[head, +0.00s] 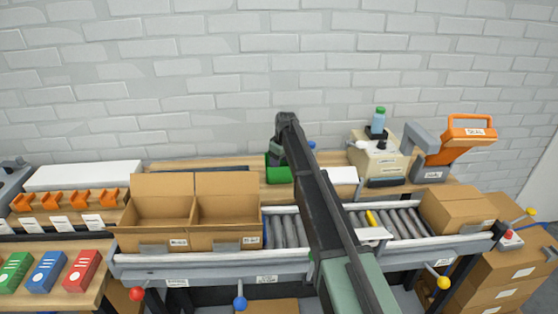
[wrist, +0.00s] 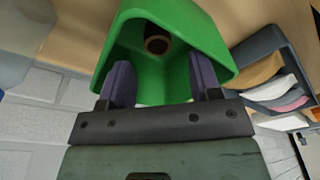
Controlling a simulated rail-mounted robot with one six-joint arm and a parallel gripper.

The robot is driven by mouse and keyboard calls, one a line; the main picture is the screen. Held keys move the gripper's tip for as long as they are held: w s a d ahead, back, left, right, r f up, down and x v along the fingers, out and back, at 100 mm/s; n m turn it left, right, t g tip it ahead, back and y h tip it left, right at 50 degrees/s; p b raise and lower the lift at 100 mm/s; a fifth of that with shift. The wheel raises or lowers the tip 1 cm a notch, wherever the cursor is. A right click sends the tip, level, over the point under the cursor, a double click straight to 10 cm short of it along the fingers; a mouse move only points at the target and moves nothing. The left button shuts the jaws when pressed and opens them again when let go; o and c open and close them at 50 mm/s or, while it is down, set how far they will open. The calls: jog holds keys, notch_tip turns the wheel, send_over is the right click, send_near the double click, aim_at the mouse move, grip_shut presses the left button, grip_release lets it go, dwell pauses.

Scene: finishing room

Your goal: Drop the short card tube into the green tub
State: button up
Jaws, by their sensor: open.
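The green tub (wrist: 205,28) fills the upper middle of the wrist view, its open mouth facing the camera. The short card tube (wrist: 158,44), brown with a dark hollow end, lies inside the tub against its inner wall. My gripper (wrist: 162,82) is open, its two dark fingers apart at the tub's mouth with nothing between them. In the head view the green tub (head: 278,172) stands on the back shelf, partly hidden by my arm. The tube and my fingertips cannot be made out there.
A grey holder (wrist: 275,75) with coloured sheets stands beside the tub. In the head view, open cardboard boxes (head: 165,225) stand left of my arm on the roller conveyor (head: 405,224). A cream machine (head: 378,158) and an orange-handled sealer (head: 468,132) stand at right.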

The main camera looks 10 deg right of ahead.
notch_tip(320, 180, up, 9)
jog(key=p, duration=0.7)
jog(key=s+m, duration=0.2)
jog(key=s, duration=1.2)
jog(key=s+m, duration=0.3)
jog(key=s, duration=1.2)
jog(key=s+m+g+h, duration=0.1)
jog(key=s+m, duration=0.2)
jog(key=s, duration=1.2)
jog(key=shift+a+f, duration=0.15)
jog(key=shift+w, duration=0.15)
